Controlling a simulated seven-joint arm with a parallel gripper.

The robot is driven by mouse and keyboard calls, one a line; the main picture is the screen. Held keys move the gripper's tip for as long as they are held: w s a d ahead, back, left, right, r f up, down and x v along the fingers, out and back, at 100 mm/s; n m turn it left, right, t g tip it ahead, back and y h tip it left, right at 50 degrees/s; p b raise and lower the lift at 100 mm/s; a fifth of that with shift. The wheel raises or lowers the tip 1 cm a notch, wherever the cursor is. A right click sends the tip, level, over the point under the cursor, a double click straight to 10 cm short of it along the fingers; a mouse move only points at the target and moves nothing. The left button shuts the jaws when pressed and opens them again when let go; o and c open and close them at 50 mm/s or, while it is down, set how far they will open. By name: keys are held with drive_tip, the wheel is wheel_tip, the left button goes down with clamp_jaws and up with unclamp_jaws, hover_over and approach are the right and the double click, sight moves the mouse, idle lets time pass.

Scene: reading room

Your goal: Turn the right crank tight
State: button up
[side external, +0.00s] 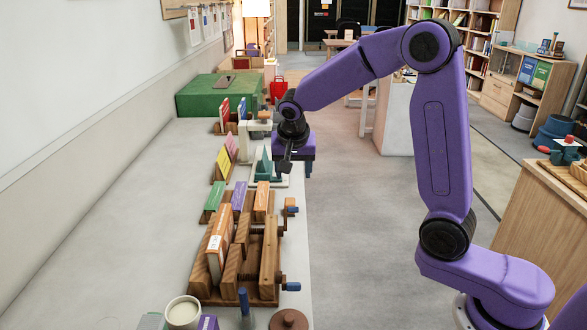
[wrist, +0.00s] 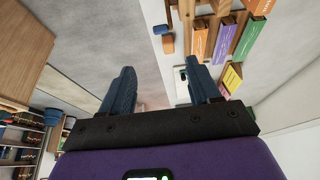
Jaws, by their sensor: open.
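Two wooden book-holding frames stand on the long counter, each with a blue-handled crank on its right side in the side view. The farther crank (side external: 292,209) is beside a frame (side external: 262,216) holding several coloured books. The nearer crank (side external: 291,286) is on the larger frame (side external: 268,262), which holds an orange-and-white book (side external: 219,250). I cannot tell which one counts as the right crank. My gripper (side external: 287,166) is open and empty above the counter's edge, beyond both cranks. In the wrist view a blue-handled crank (wrist: 167,45) shows beyond the open fingers of my gripper (wrist: 162,84).
A teal and white piece (side external: 264,165) stands close to my gripper. A green box (side external: 218,95) is at the far end. A cream cup (side external: 183,312), a blue upright peg (side external: 244,303) and a brown round knob (side external: 289,320) are at the near end.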

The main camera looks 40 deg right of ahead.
drive_tip(key=shift+c, duration=0.3)
drive_tip(key=shift+d+f, duration=0.1)
drive_tip(key=shift+f, duration=0.05)
drive_tip(key=shift+c, duration=1.3)
drive_tip(key=s+d+f+m+g+y, duration=0.3)
drive_tip(key=s+d+f+m+g, duration=0.15)
drive_tip(key=s+f+g, duration=0.35)
drive_tip(key=m+t+y, duration=1.3)
drive_tip(key=m+t, duration=0.5)
drive_tip(key=m, duration=0.3)
approach(288, 209)
drive_tip(key=x, duration=1)
drive_tip(key=shift+w+d+f, duration=0.25)
drive_tip(key=shift+d, duration=0.05)
